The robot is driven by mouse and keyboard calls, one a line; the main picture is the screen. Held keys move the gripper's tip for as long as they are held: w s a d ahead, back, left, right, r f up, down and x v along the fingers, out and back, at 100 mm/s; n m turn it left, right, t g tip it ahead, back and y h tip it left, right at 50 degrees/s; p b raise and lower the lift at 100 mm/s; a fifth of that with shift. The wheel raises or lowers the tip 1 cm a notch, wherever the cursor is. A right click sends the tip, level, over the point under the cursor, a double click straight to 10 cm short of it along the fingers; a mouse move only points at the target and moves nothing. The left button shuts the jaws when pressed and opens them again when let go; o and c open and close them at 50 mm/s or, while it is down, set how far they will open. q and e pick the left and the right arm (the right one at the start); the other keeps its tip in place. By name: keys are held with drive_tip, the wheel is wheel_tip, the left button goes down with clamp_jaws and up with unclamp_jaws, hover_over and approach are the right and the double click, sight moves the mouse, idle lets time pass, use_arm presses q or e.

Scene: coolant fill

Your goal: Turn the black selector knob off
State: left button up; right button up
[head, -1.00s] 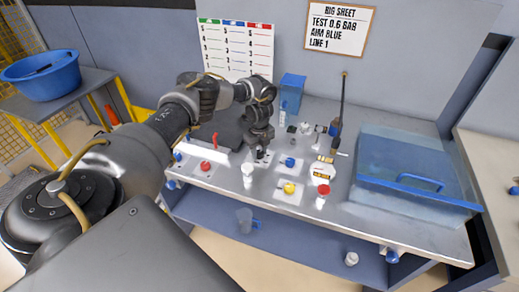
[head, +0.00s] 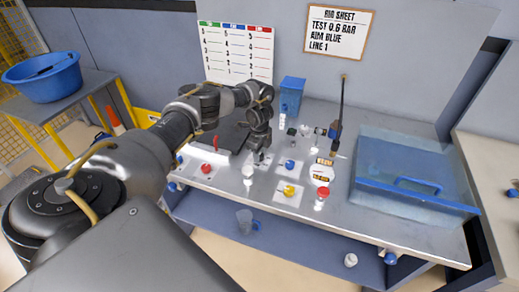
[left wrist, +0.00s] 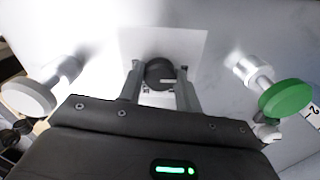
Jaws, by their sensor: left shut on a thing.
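The black selector knob (left wrist: 160,72) shows in the left wrist view on a pale square plate (left wrist: 195,42), with a light mark on its face. My left gripper (left wrist: 160,92) has its two fingers on either side of the knob and is shut on it. In the head view my left gripper (head: 259,156) reaches down to the bench top behind the white-capped post, and it hides the knob there. My right gripper is not in view.
In the left wrist view a white knob (left wrist: 28,98) stands left and a green knob (left wrist: 286,97) right. In the head view a red knob (head: 206,168), a blue knob (head: 290,164), a yellow knob (head: 289,190) and a red-capped post (head: 322,193) stand nearby. A clear blue bin (head: 415,180) fills the bench's right.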

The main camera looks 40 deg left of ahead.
use_arm(q)
drive_tip(key=o, duration=1)
wheel_tip(320, 180, up, 11)
drive_tip(key=shift+a+f, duration=0.1)
idle(0.5)
